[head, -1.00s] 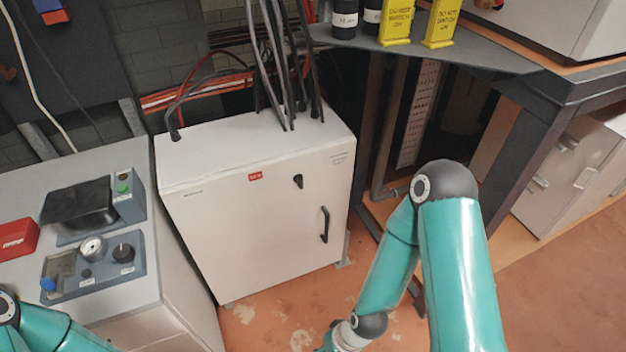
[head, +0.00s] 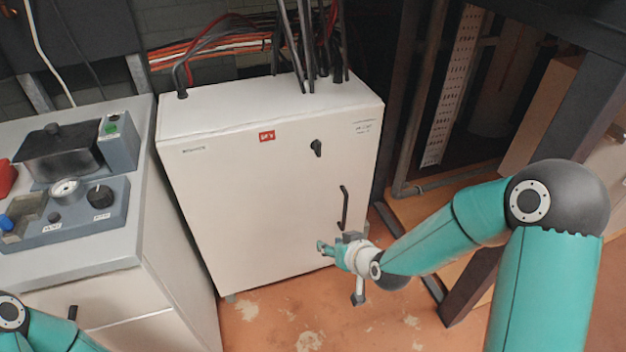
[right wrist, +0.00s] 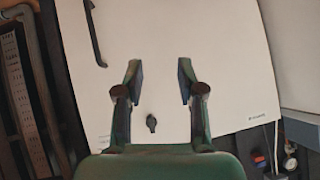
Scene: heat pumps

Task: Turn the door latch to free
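The door latch (head: 316,148) is a small black knob on the front of the white cabinet (head: 255,205), below and right of a red label. It also shows in the right wrist view as a small dark knob (right wrist: 151,123), between the finger bases in the picture. A black bar handle (head: 343,207) is below it on the door, and the handle also shows at the wrist view's upper left (right wrist: 95,38). My right gripper (head: 322,248) is in front of the lower door, below the latch and handle. Its two fingers (right wrist: 159,80) are apart with nothing between them. My left gripper is out of view.
A grey bench (head: 130,230) with a control panel (head: 70,210) stands left of the cabinet. Cables (head: 300,50) rise from the cabinet top. A dark table leg (head: 540,150) is at the right. The floor (head: 290,320) in front is clear.

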